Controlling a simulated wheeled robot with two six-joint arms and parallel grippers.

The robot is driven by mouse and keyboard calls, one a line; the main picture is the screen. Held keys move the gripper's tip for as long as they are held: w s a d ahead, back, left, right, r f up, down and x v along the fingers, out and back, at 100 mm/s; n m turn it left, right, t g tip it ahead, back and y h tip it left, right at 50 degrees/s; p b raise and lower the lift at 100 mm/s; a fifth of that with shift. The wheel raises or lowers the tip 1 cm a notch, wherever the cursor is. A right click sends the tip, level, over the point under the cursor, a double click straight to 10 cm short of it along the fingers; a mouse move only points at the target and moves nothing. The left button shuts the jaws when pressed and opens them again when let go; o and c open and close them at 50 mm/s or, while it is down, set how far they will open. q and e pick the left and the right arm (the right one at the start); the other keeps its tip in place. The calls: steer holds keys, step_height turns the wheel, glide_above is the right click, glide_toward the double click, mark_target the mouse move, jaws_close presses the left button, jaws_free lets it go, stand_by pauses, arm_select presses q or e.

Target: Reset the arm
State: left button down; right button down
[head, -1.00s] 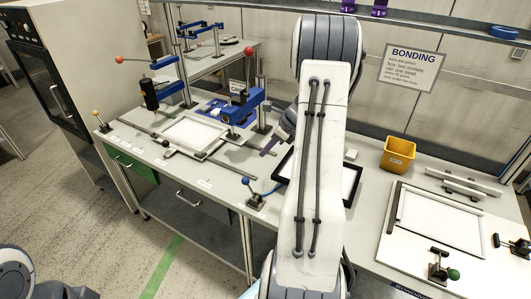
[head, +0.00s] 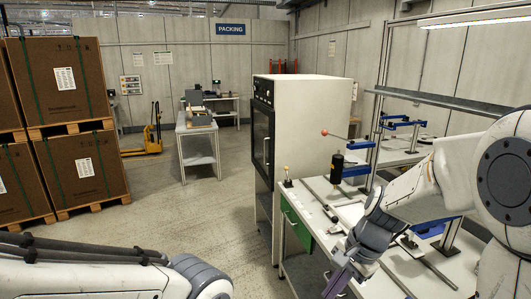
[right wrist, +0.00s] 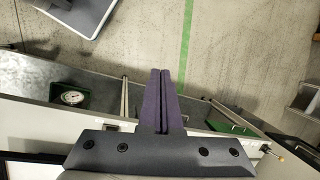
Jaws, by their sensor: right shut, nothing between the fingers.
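My right gripper (head: 336,284) hangs at the front edge of the workbench in the head view, with its purple fingers pointing down. In the right wrist view its two purple fingers (right wrist: 160,72) lie together, with nothing between them. Below the fingers are the bench front and the floor. My right arm comes in from the right over the bench (head: 320,215). My left arm (head: 90,275) lies across the bottom left of the head view. Its gripper is out of the picture.
A grey cabinet (head: 310,110) with a dark door stands beyond the bench. A red-knobbed lever press (head: 337,165) with blue arms stands on the bench near my right arm. Stacked cartons (head: 65,80) stand at the left. The floor (head: 200,215) between is clear.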

steer(key=s+a+n+h+b, duration=0.1)
steer(key=s+a+n, duration=0.4)
steer(key=s+n, duration=0.4)
steer(key=s+a+f+n+h, duration=0.1)
steer(key=s+a+n, duration=0.4)
steer(key=s+n, duration=0.4)
steer(key=shift+s+n+g+h+b, duration=0.4)
steer(key=shift+s, duration=0.15)
steer(key=shift+a, duration=0.1)
